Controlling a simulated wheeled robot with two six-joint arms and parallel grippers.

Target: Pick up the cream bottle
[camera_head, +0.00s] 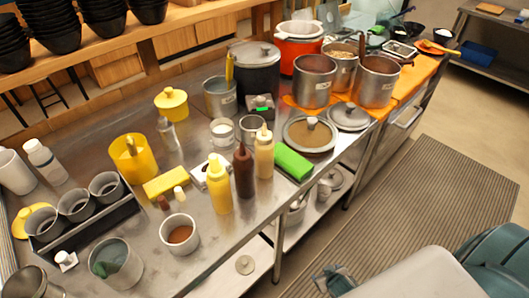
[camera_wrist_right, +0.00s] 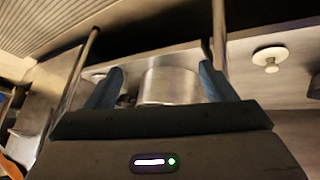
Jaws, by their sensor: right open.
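The cream bottle (camera_head: 264,152), a pale tan squeeze bottle with a pointed nozzle, stands upright on the steel counter (camera_head: 205,262). It is at the right end of a row with a brown bottle (camera_head: 243,170) and a yellow bottle (camera_head: 218,186). My right gripper (camera_head: 335,281) is low at the bottom of the head view, off the counter's front side and well apart from the bottle. In the right wrist view its two blue fingers (camera_wrist_right: 161,82) are spread, with nothing held. The cream bottle is not seen there. My left gripper is not in view.
A green block (camera_head: 293,163) and a lidded pan (camera_head: 311,134) are right of the cream bottle. A small metal cup (camera_head: 250,128) stands behind it. A metal pot (camera_wrist_right: 168,86) shows beyond my right fingers.

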